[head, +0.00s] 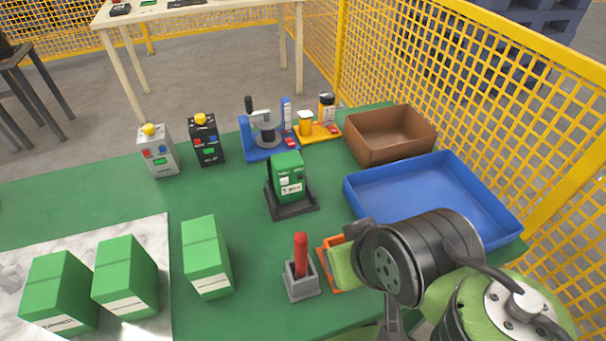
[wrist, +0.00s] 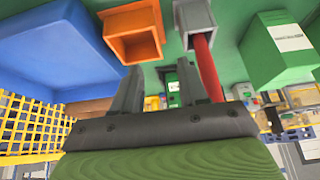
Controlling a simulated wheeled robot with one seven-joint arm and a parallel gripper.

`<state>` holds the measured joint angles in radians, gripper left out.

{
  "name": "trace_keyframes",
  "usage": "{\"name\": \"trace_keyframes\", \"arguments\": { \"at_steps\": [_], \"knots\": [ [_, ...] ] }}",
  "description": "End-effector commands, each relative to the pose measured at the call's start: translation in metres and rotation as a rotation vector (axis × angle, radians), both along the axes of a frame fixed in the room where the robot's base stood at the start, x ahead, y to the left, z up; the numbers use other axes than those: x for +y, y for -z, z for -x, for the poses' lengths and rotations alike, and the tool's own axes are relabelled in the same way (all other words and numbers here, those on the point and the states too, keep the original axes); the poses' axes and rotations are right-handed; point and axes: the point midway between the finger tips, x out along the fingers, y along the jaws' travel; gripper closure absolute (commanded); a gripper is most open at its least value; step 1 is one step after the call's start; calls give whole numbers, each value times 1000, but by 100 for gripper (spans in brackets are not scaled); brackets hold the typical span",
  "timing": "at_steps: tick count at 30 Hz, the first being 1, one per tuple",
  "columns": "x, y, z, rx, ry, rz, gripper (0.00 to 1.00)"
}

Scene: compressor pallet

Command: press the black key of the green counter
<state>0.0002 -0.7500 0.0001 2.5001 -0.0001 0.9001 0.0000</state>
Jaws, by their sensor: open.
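The green counter (head: 287,168) stands upright on a black base (head: 292,204) near the middle of the green table. Its front carries pale labels and small details, but I cannot clearly make out the black key. In the wrist view a small part of the green counter (wrist: 172,88) shows beyond and between my fingers. My gripper (wrist: 160,70) is open, with nothing between its fingers. It is apart from the counter. In the head view my own arm hides most of the gripper at the lower right.
A grey holder (head: 301,284) with a red-handled tool (head: 300,252) and an orange bin (wrist: 135,47) stand near my gripper. A blue tray (head: 440,185), brown box (head: 385,153) and green boxes (head: 207,262) surround the counter. Grey (head: 158,155) and black (head: 206,145) devices stand behind.

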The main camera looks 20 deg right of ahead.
Motion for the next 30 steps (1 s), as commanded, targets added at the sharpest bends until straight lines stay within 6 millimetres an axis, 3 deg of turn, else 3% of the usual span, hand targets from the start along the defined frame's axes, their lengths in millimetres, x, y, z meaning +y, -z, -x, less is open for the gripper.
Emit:
{"name": "trace_keyframes", "arguments": {
  "at_steps": [10,19,30],
  "knots": [
    [0,0,0,0,0,0,57],
    [0,0,0,0,0,0,100],
    [0,0,0,0,0,0,100]
  ]
}}
